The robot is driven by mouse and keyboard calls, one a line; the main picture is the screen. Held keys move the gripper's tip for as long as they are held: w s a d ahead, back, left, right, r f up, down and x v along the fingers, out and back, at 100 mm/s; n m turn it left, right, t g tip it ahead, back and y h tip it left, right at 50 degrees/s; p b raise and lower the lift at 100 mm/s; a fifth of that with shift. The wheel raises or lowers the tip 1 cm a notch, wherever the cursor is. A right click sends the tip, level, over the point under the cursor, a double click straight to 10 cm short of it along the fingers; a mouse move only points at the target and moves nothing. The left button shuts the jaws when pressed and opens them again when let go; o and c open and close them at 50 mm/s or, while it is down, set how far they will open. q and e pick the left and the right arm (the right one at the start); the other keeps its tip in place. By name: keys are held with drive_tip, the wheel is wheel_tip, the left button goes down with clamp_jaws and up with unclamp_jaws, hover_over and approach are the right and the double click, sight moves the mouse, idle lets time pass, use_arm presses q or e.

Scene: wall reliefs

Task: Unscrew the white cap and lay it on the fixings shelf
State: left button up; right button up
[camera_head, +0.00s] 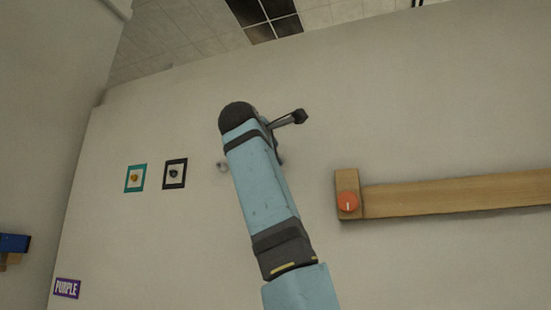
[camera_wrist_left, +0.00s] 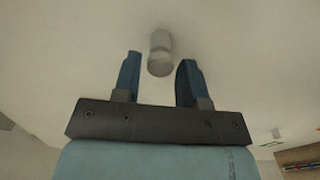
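A pale, whitish cap-like cylinder (camera_wrist_left: 160,54) stands out from the wall in the left wrist view. Its rounded near end lies between the fingertips of my left gripper (camera_wrist_left: 161,70), with a gap on both sides. The gripper is open, with its two blue fingers apart and nothing held. The cap cannot be made out there. My right gripper is not in view. I cannot identify the fixings shelf.
A wooden rail (camera_head: 450,194) with an orange dial (camera_head: 348,201) is on the wall at right. Two small frames, teal (camera_head: 135,178) and black (camera_head: 174,174), hang left of the arm. A purple sign (camera_head: 66,288) and a blue object (camera_head: 14,243) are at lower left.

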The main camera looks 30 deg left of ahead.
use_arm(q)
drive_tip(key=m+b, duration=0.3)
drive_tip(key=m, duration=1.7)
drive_tip(key=shift+m, duration=0.4)
drive_tip(key=c, duration=0.6)
drive_tip(key=n, duration=0.2)
drive_tip(key=shift+d+r+n, duration=0.1)
drive_tip(key=shift+d+n, duration=0.05)
drive_tip(key=shift+n, duration=0.25)
drive_tip(key=shift+c, duration=0.3)
drive_tip(key=n, duration=0.2)
drive_tip(key=shift+n, duration=0.3)
